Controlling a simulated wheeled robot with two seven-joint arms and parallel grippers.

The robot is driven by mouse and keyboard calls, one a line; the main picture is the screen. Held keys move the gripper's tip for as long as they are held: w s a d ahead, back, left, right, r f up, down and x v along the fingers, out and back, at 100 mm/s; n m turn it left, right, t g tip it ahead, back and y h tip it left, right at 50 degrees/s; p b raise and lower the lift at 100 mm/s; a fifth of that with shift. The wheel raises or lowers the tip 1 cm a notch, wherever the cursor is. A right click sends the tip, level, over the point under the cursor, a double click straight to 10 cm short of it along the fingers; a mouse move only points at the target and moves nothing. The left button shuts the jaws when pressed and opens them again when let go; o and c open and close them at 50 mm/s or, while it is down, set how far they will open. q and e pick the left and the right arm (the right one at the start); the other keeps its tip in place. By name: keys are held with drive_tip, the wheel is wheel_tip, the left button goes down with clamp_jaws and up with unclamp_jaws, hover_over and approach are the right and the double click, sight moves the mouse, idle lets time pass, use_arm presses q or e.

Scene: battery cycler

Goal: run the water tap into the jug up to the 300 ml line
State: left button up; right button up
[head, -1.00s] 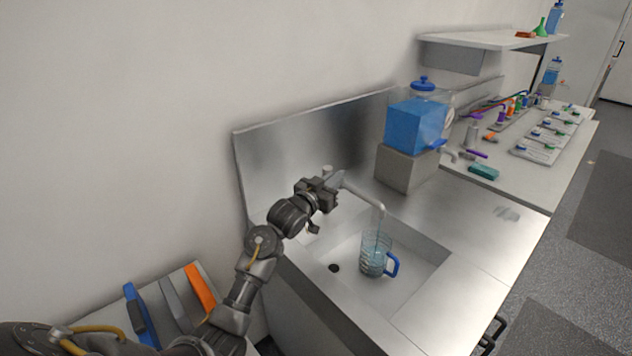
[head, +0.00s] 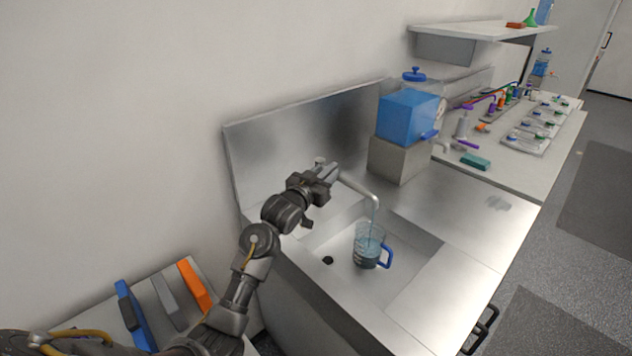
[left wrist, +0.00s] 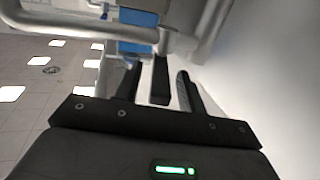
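The tap (head: 358,187) has a grey curved spout over the sink, and a thin stream of water falls from it into the jug. The clear jug (head: 369,237) with a blue handle stands upright on the sink floor under the spout. Its lower part looks darker with water; the marks are too small to read. My left gripper (head: 328,172) is at the tap's base, by its lever, and partly hides it. In the left wrist view its dark fingers (left wrist: 160,85) point at the tap (left wrist: 95,30); their grip is unclear. My right gripper is out of view.
The steel sink (head: 410,288) surrounds the jug, with a dark drain (head: 328,260) to its left. A blue tank (head: 408,117) on a grey block (head: 400,160) stands behind right. The steel counter (head: 455,225) right of the sink is mostly clear.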

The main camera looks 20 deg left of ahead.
use_arm(q)
drive_tip(key=s+a+b, duration=0.1)
drive_tip(key=s, duration=0.9)
drive_tip(key=shift+a, duration=0.2)
idle(0.3)
